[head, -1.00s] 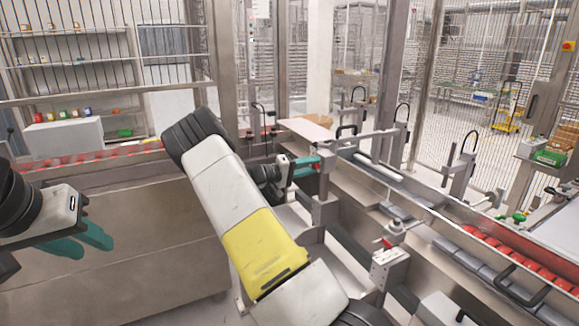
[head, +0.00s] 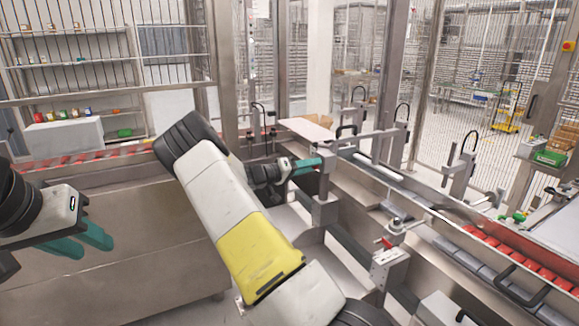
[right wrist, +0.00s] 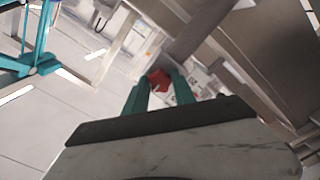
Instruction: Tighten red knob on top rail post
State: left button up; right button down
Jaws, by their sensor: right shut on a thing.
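The red knob (right wrist: 158,78) shows in the right wrist view between the two teal fingers of my right gripper (right wrist: 160,90), which is shut on it. In the head view my right gripper (head: 308,165) reaches the rail post (head: 326,180) from the left, with its teal fingers at the post's upper part. The knob is hidden behind the fingers there. My left gripper (head: 78,243) is at the far left, with its teal fingers apart and empty, away from the posts.
A nearer post with a clamp block (head: 391,262) carries another red knob (head: 384,243). The conveyor rail (head: 440,215) runs to the lower right, with red pieces (head: 520,265) beside it. A metal cabinet (head: 110,250) stands at left. My right arm crosses the middle.

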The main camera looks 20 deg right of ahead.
jog(key=c, duration=1)
grip_release()
jog(key=shift+c, duration=0.2)
jog(key=a, duration=0.7)
jog(key=shift+s+a, duration=0.25)
jog(key=shift+a, duration=0.15)
